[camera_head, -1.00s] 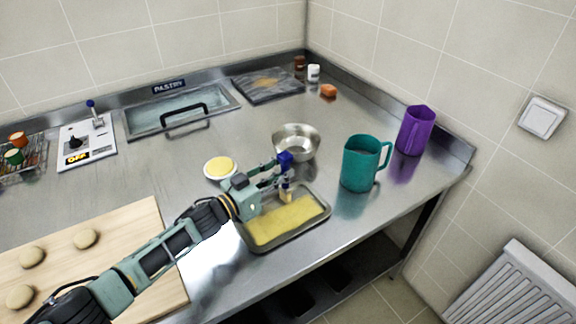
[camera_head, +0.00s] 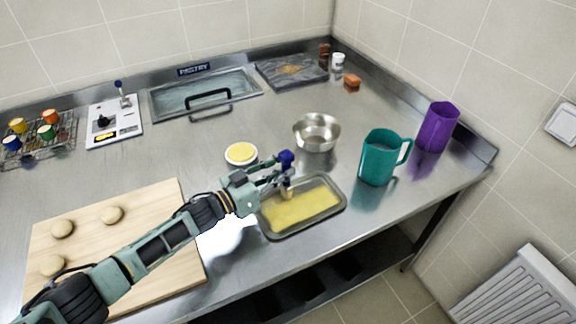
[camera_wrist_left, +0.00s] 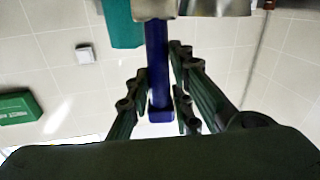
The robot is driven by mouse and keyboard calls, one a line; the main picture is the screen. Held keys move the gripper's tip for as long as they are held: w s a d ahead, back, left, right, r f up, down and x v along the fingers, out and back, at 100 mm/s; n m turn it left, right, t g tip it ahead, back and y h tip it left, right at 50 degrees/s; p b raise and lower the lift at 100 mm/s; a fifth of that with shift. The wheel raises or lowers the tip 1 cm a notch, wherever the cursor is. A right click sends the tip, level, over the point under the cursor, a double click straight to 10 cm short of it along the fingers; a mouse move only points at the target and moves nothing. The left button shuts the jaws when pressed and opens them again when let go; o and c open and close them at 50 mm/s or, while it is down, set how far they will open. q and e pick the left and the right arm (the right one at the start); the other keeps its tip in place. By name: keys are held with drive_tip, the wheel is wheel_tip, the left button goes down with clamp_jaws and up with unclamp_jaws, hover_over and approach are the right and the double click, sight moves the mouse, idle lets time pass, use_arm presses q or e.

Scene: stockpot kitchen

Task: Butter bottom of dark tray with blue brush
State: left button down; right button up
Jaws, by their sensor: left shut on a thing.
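The dark tray (camera_head: 337,189) lies on the steel counter near its front edge, and its bottom shows a broad yellow layer. My left gripper (camera_head: 283,177) is over the tray's upper left part, shut on the blue brush (camera_head: 286,158). The brush is about upright, with its pale bristles (camera_head: 287,193) down at the yellow layer; whether they touch it I cannot tell. In the left wrist view the blue handle (camera_wrist_left: 158,70) stands between the fingers. A small white dish of butter (camera_head: 241,153) sits behind the gripper. My right gripper is not seen.
A steel bowl (camera_head: 317,133) stands behind the tray, with a teal jug (camera_head: 377,158) to the right and a purple jug (camera_head: 438,127) beyond it. A wooden board (camera_head: 150,225) with dough rounds lies at left. The counter's middle is clear.

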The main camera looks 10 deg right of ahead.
use_arm(q)
drive_tip(key=w+p+v, duration=0.1)
drive_tip(key=p+v, duration=0.1)
drive_tip(key=v, duration=0.6)
drive_tip(key=shift+a, duration=0.55)
drive_tip(key=shift+r, duration=0.1)
wheel_tip(320, 180, up, 6)
drive_tip(key=p, duration=0.5)
drive_tip(key=shift+p, duration=0.3)
drive_tip(key=shift+s+r+p, duration=0.1)
drive_tip(key=shift+r+p, duration=0.9)
drive_tip(key=shift+r, duration=0.4)
